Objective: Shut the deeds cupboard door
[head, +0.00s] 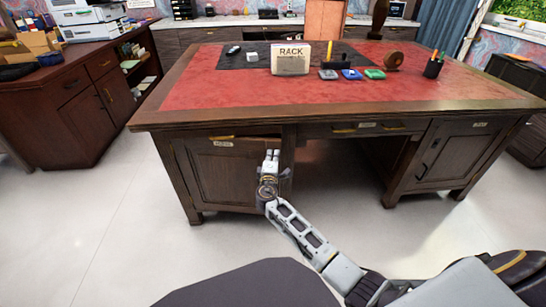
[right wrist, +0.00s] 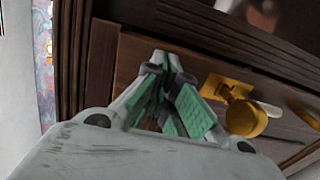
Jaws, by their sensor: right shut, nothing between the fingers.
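The desk's left cupboard door (head: 222,178) is dark wood with a small pale label near its top; the lettering is too small to read. It looks shut or nearly so; I cannot tell if a gap remains. My right gripper (head: 271,158) is shut and empty, in front of the door's right side near its top. In the right wrist view the gripper's green-padded fingers (right wrist: 166,95) are close to the wood, left of a brass knob (right wrist: 245,117); whether they touch is unclear. My left gripper is not in view.
The desk's red leather top (head: 200,92) overhangs the door. A rack box (head: 290,58), ink pads and a pen cup (head: 433,68) stand on it. A right cupboard (head: 452,155) has its own door. The knee space (head: 375,155) and the floor at front left are clear.

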